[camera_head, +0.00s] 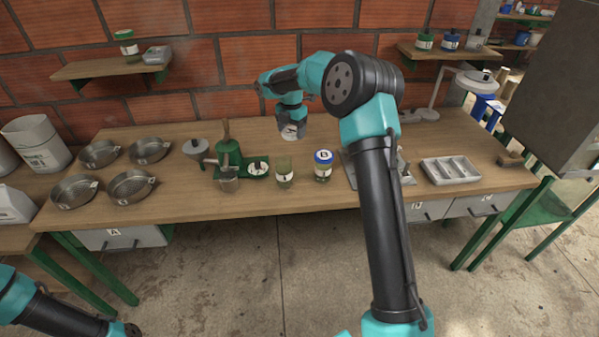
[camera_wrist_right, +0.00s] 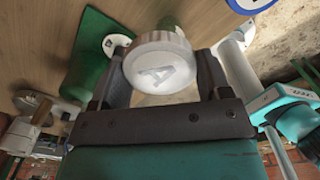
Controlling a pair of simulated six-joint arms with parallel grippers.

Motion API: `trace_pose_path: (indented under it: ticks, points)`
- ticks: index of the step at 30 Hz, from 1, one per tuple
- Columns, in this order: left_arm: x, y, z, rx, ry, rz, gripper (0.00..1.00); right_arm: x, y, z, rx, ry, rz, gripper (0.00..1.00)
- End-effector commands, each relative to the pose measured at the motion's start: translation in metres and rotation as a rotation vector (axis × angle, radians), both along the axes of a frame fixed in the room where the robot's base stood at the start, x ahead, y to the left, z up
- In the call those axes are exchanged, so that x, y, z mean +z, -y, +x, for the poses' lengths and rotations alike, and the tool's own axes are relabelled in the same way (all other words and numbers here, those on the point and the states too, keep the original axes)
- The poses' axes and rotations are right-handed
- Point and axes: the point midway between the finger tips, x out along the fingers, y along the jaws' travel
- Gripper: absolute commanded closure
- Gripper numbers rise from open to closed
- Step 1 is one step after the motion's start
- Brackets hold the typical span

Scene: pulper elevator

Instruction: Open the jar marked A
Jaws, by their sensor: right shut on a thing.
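My right gripper (camera_head: 291,128) is shut on a white round lid marked A, which fills the gap between the fingers in the right wrist view (camera_wrist_right: 159,62). The lid (camera_head: 289,133) also shows small in the head view, held above the bench. Below and in front of it stands a greenish glass jar (camera_head: 284,173) with a pale label, upright on the bench, with no lid visible on it. The jar with a blue lid marked B (camera_head: 323,166) stands just to its right. Part of my left arm shows at the lower left; its gripper is out of view.
A green hand-cranked machine (camera_head: 229,154) stands left of the jars, with several metal pans further left. A grey compartment tray (camera_head: 451,170) lies at the right of the wooden bench (camera_head: 250,202). The bench's front strip is mostly clear.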

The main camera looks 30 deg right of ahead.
Motion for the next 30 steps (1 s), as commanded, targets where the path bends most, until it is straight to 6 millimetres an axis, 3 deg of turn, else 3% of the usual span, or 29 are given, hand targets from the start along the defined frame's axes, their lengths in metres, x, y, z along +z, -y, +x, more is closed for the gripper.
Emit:
trace_pose_path:
  ticks: [9, 22, 26, 30]
  points:
    - [0.0, 0.0, 0.0, 0.0, 0.0, 0.0, 0.09, 0.003, 0.027, -0.004, 0.257, 0.0, -0.001, 0.58]
    - [0.0, 0.0, 0.0, 0.0, 0.0, 0.0, 0.09, 0.003, 0.029, -0.005, 0.287, 0.0, -0.001, 0.58]
    - [0.0, 0.0, 0.0, 0.0, 0.0, 0.0, 0.09, -0.006, 0.029, -0.005, 0.286, -0.003, 0.0, 0.58]
    - [0.0, 0.0, 0.0, 0.0, 0.0, 0.0, 0.09, -0.029, 0.029, -0.005, 0.287, -0.004, 0.0, 0.58]
